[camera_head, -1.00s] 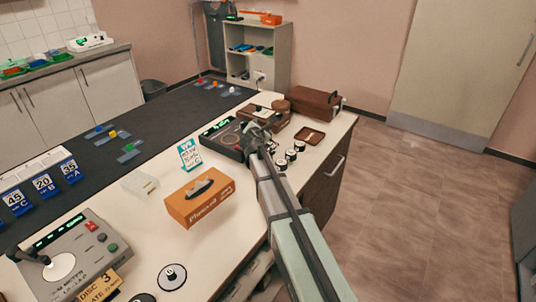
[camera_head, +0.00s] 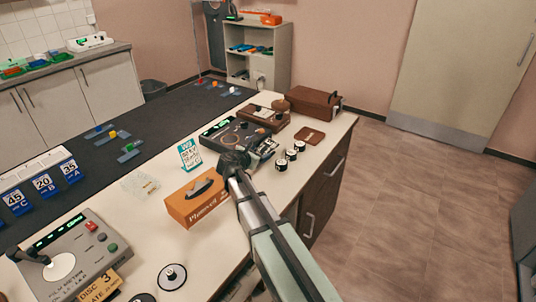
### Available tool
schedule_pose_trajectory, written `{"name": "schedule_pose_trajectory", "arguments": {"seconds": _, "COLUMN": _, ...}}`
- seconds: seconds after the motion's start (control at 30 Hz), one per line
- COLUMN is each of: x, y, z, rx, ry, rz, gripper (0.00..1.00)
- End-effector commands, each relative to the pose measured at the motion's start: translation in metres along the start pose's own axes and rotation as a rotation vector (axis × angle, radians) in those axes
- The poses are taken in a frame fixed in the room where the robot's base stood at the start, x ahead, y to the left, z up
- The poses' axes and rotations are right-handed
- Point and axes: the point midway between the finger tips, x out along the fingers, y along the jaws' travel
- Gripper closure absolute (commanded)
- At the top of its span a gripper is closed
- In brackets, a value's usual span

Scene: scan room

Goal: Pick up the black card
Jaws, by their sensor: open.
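I cannot pick out a black card for certain on the white-topped table (camera_head: 330,122). My gripper (camera_head: 235,161) is over the middle of the table, between the orange box (camera_head: 197,202) and the dark instrument with a green display (camera_head: 222,131). The gripper is seen from behind and is open. Its fingertips are small and mostly hidden by its own body, and I see nothing held in it. The gripper and arm cover part of the table and the near side of the instrument.
A teal-and-white sign (camera_head: 189,154) stands left of my gripper. Small black-and-white round pots (camera_head: 291,154) and a small brown tray (camera_head: 310,137) lie to its right. A brown case (camera_head: 314,101) is at the back. A grey machine (camera_head: 75,255) fills the front left.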

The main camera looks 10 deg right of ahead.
Motion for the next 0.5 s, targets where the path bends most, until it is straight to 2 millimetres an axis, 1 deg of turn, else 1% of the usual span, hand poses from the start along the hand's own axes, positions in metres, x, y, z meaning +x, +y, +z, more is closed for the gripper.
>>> {"name": "schedule_pose_trajectory", "arguments": {"seconds": 0.03, "x": 0.007, "y": 0.001, "z": -0.001, "rx": 0.0, "ry": 0.0, "rz": -0.002, "gripper": 0.34}}
{"name": "schedule_pose_trajectory", "arguments": {"seconds": 0.2, "x": 0.031, "y": 0.002, "z": -0.004, "rx": 0.0, "ry": 0.0, "rz": -0.002, "gripper": 0.34}}
{"name": "schedule_pose_trajectory", "arguments": {"seconds": 0.3, "x": 0.041, "y": 0.002, "z": -0.003, "rx": 0.0, "ry": 0.0, "rz": -0.001, "gripper": 0.34}}
{"name": "schedule_pose_trajectory", "arguments": {"seconds": 0.4, "x": 0.044, "y": 0.001, "z": -0.003, "rx": 0.0, "ry": 0.0, "rz": 0.0, "gripper": 0.34}}
{"name": "schedule_pose_trajectory", "arguments": {"seconds": 0.5, "x": 0.044, "y": 0.001, "z": -0.003, "rx": 0.0, "ry": 0.0, "rz": 0.0, "gripper": 0.34}}
